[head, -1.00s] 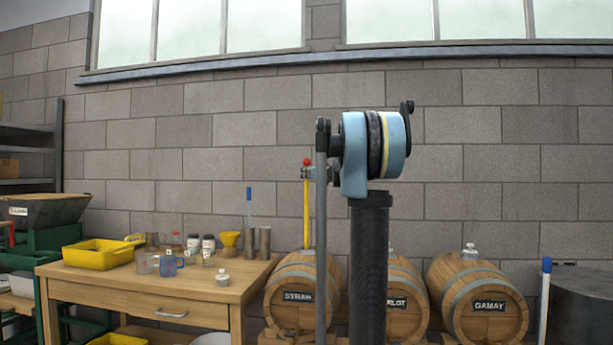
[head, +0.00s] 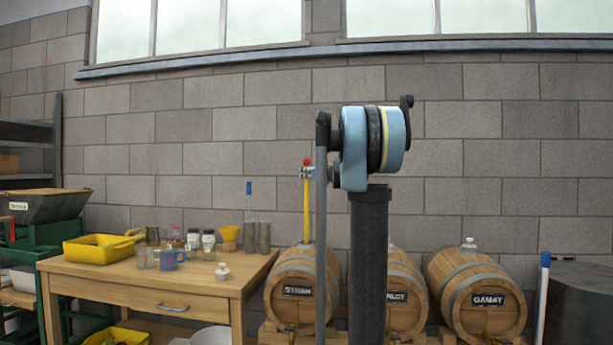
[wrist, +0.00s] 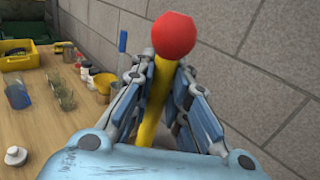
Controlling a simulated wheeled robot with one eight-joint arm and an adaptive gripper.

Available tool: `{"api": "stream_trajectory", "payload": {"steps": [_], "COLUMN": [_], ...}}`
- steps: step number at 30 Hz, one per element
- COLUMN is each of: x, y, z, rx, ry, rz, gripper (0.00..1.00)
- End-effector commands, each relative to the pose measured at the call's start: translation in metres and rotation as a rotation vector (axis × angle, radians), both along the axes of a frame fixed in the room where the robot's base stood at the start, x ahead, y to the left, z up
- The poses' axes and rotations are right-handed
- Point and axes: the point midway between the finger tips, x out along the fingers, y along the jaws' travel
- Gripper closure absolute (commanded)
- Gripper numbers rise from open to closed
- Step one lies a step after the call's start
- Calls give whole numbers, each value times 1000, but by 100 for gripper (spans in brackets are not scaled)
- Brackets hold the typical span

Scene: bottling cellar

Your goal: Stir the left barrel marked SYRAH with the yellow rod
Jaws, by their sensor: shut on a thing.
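The yellow rod (head: 306,212) stands nearly upright with a red ball on top. My gripper (head: 307,172) is shut on it just below the ball. The wrist view shows both fingers of my gripper (wrist: 160,88) around the rod (wrist: 156,95), under the red ball. The rod's lower end meets the top of the left barrel marked SYRAH (head: 285,308). Its tip is out of sight, and how deep it reaches cannot be told. My own arm hides the barrel's right side.
The MERLOT barrel (head: 405,312), partly hidden, and the GAMAY barrel (head: 477,300) stand to the right. The wooden table (head: 215,284) at left carries a white stopper (head: 222,271), a yellow tub (head: 92,252) and several jars. A block wall (head: 240,160) rises behind.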

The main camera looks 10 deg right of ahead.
Motion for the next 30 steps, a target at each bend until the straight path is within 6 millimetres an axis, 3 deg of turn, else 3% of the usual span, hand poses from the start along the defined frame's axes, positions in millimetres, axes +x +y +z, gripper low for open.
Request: {"api": "stream_trajectory", "payload": {"steps": [15, 30], "x": [0, 0], "y": [0, 0], "z": [-20, -26], "rx": [0, 0], "ry": [0, 0], "rz": [0, 0], "gripper": [100, 100]}}
